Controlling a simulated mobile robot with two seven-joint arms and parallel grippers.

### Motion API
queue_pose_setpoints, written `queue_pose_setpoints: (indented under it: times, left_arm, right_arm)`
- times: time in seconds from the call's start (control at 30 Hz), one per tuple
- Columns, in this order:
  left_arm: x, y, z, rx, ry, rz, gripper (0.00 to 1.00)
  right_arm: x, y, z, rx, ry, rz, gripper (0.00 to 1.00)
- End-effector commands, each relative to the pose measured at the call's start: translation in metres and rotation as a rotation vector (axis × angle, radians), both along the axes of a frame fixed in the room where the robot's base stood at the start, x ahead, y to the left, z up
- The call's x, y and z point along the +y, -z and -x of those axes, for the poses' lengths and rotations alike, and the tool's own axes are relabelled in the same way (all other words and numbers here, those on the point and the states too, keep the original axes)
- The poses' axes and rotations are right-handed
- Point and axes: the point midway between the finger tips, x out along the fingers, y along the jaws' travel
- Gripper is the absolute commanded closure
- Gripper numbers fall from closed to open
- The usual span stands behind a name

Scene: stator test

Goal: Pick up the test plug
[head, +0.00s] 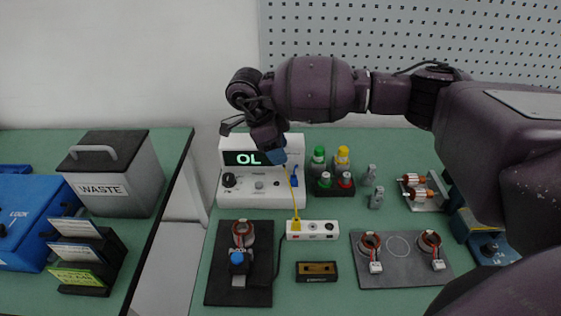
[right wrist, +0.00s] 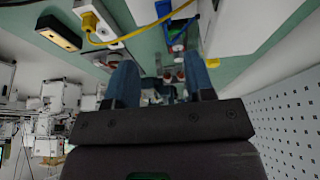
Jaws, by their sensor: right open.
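A yellow plug (head: 296,224) stands on the white socket strip (head: 325,230), with a yellow cable rising from it toward the white tester (head: 238,190), whose display reads OL. The yellow plug also shows in the right wrist view (right wrist: 89,22), at upper left, outside my fingers. My right gripper (head: 276,156) is in front of the tester's upper right, above and apart from the yellow plug. In the right wrist view its two blue fingers (right wrist: 161,80) are spread with nothing held between them. A small blue part (head: 294,181) is on the tester's right side. My left gripper is out of view.
A black fixture (head: 262,270) with a coil and blue knob lies front left. A dark box (head: 317,280), a grey plate (head: 390,276) with two coils, and green and yellow-capped bottles (head: 342,160) surround the strip. The waste bin (head: 130,170) stands on the left table.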

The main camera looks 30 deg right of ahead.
Motion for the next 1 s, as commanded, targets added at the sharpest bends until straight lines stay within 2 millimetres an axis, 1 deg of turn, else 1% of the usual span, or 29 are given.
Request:
queue_pose_setpoints:
  times: [0.13, 0.23, 0.37, 0.53, 0.6, 0.8, 1.0]
  left_arm:
    - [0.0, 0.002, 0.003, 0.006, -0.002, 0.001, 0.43]
    - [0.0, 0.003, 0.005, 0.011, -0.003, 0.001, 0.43]
    - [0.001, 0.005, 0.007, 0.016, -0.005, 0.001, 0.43]
    - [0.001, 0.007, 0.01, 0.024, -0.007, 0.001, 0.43]
    - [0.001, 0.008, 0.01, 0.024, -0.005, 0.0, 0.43]
    - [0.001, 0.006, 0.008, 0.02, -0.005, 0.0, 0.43]
    - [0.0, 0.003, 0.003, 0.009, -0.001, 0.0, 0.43]
  right_arm:
    - [-0.002, 0.0, 0.0, -0.001, 0.001, 0.006, 0.51]
    - [-0.004, 0.005, 0.001, 0.0, 0.001, 0.007, 0.51]
    - [-0.009, 0.02, 0.004, 0.0, 0.001, 0.007, 0.51]
    - [-0.018, 0.042, 0.008, 0.0, 0.001, 0.007, 0.51]
    - [-0.02, 0.049, 0.009, 0.001, 0.001, 0.005, 0.51]
    - [-0.024, 0.058, 0.011, -0.001, 0.002, 0.006, 0.51]
    - [-0.034, 0.082, 0.017, 0.001, 0.001, 0.006, 0.51]
